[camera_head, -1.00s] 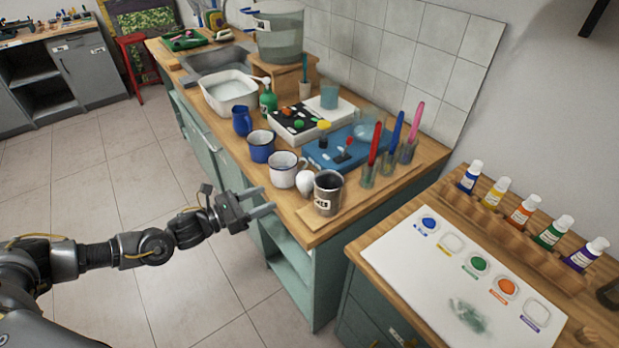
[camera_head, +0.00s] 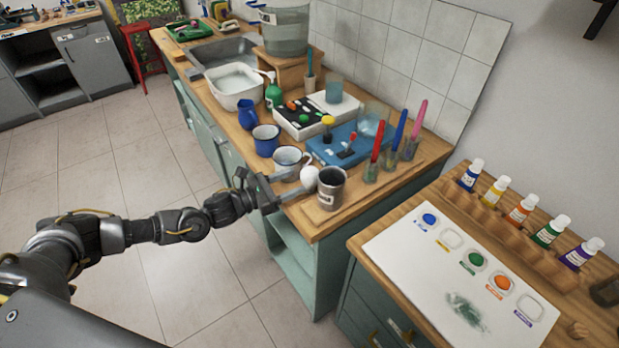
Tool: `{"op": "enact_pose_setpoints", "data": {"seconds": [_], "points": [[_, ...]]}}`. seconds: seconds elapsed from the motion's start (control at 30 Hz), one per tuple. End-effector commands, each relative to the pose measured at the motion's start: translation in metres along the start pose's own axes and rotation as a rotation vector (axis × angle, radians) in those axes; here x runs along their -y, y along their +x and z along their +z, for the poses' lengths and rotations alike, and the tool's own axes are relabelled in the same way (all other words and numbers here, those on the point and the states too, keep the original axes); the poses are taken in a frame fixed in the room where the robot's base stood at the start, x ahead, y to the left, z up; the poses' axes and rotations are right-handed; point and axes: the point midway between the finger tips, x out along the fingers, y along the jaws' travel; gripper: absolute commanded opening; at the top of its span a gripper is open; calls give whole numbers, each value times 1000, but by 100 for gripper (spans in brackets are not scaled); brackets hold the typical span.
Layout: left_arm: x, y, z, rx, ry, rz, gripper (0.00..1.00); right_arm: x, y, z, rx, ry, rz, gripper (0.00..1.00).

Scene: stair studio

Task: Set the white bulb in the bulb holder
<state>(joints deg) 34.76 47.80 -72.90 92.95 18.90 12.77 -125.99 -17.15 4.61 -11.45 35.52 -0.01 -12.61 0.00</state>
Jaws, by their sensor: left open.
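The white bulb (camera_head: 309,177) stands near the front edge of the wooden counter, between a white mug (camera_head: 289,160) and a grey metal cup (camera_head: 331,188). My left gripper (camera_head: 300,182) reaches in from the left, open. Its two fingers point right at the bulb, with their tips close to its left side; whether they touch it I cannot tell. A blue board (camera_head: 328,153) with a yellow-topped piece (camera_head: 327,122) and a red lever (camera_head: 350,140) lies behind. I cannot make out for sure which thing is the bulb holder. My right gripper is not in view.
Blue mugs (camera_head: 266,141) stand left of the white mug. Tubes with red, blue and pink tools (camera_head: 376,150) stand right of the blue board. A white tub (camera_head: 234,100) and a green bottle (camera_head: 273,94) are farther back. A lower paint table (camera_head: 395,240) is at right.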

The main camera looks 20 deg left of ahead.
Motion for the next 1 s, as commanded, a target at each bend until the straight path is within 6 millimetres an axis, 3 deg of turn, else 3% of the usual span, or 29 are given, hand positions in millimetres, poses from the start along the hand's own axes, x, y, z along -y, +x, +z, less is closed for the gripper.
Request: {"op": "enact_pose_setpoints", "data": {"seconds": [0.03,0.2,0.5,0.77,1.0], "points": [[1,10,7,2,0,-1,55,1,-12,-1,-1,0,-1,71],[1,30,3,2,0,-1,55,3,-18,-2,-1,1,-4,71],[1,35,0,0,-1,0,55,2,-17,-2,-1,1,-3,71],[1,35,1,1,-1,0,22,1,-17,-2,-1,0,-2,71],[0,35,3,2,-1,0,22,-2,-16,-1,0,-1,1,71]]}}
